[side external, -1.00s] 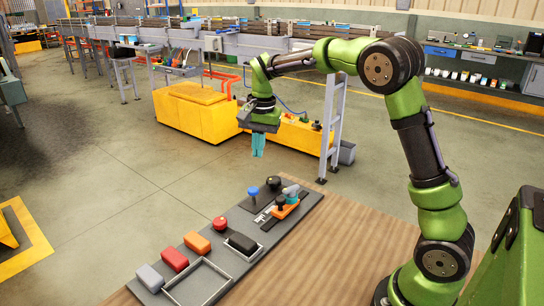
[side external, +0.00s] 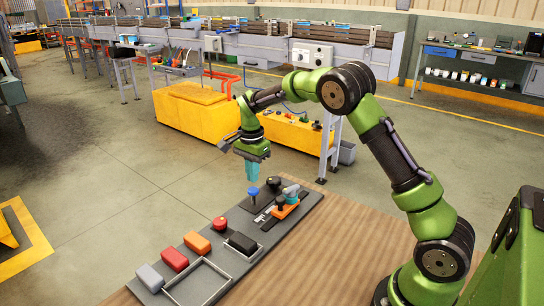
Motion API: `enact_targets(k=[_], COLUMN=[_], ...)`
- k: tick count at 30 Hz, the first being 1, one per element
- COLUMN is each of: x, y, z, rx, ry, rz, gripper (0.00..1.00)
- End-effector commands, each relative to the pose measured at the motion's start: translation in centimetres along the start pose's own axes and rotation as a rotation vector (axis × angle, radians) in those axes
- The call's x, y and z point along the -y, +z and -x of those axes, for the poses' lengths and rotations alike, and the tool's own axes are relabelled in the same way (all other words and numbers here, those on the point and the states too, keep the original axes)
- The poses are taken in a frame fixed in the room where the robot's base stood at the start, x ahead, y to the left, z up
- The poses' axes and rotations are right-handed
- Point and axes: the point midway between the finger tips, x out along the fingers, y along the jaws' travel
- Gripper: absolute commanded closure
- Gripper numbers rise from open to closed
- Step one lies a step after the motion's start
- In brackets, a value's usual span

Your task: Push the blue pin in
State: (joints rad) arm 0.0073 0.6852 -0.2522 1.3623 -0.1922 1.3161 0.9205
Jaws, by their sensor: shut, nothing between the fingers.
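The blue pin (side external: 253,192) stands upright on the far left part of the grey board (side external: 206,273), with its round blue head raised above the board. My gripper (side external: 252,177) points down with its teal fingers shut and empty. In the side external view the fingertips appear just above the blue pin's head. I cannot tell whether they touch it.
A black knob (side external: 273,183) and an orange piece with a grey-blue handle (side external: 287,205) stand close to the pin. A red button (side external: 220,223), orange block (side external: 197,243), red block (side external: 175,259), grey block (side external: 150,277) and black block (side external: 242,243) lie nearer. Bare wooden table (side external: 330,245) is at right.

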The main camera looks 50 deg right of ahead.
Motion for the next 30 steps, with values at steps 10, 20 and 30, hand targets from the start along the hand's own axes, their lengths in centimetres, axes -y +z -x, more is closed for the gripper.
enact_targets(k=[10,20,30], x=[0.0,0.0,0.0], y=[0.0,0.0,0.0], z=[-2.9,-3.0,-6.1], rx=[0.0,0.0,0.0], ry=[0.0,0.001,0.001], rz=[0.0,0.001,0.002], gripper=[1.0,1.0,1.0])
